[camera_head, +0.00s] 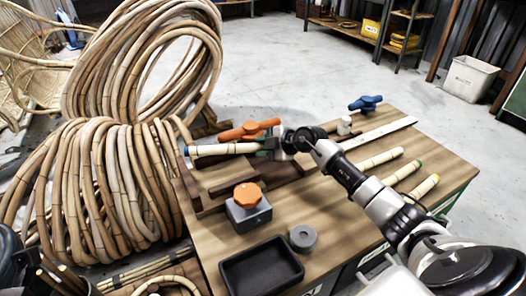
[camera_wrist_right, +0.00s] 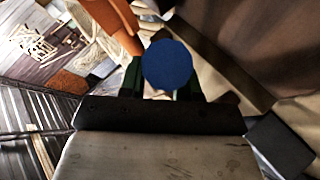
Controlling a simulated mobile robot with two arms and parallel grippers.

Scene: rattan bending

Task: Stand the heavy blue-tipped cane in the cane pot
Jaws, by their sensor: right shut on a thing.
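The pale cane (camera_head: 225,149) lies level over the dark wooden jig on the bench, with a blue band near its left end. My right gripper (camera_head: 272,148) reaches in from the right and is shut on the cane near its right end. In the right wrist view a round blue cane end (camera_wrist_right: 167,65) faces the camera between the fingers. My left gripper is not in view. A dark container with canes in it is cut off at the bottom left; I cannot tell whether it is the cane pot.
An orange clamp handle (camera_head: 248,130) is close behind the held cane. Several loose canes (camera_head: 402,173) lie on the right of the bench. Rattan coils (camera_head: 100,190) crowd the left.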

